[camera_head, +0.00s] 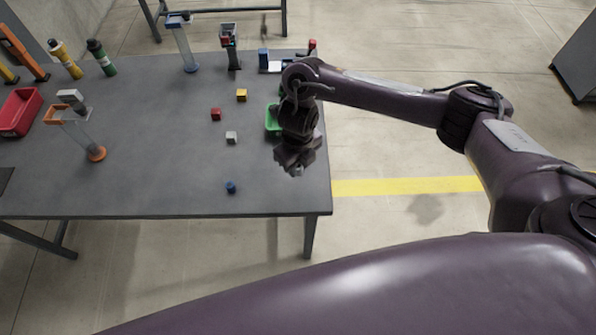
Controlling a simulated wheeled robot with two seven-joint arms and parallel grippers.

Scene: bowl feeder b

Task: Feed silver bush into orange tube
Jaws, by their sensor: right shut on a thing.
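My right gripper (296,162) points down over the right part of the table. It is shut on a small silver-grey piece, seemingly the silver bush (297,171), mostly hidden by the fingers. The clear tube with an orange base (96,154) and an orange top collar stands at the left of the table, leaning in the picture. My right gripper is well to the right of it and apart from it. My left gripper is not in view.
A grey block (231,137), a red block (215,114), a yellow block (241,95) and a blue piece (230,187) lie mid-table. A green bin (272,121) is partly behind my right arm.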

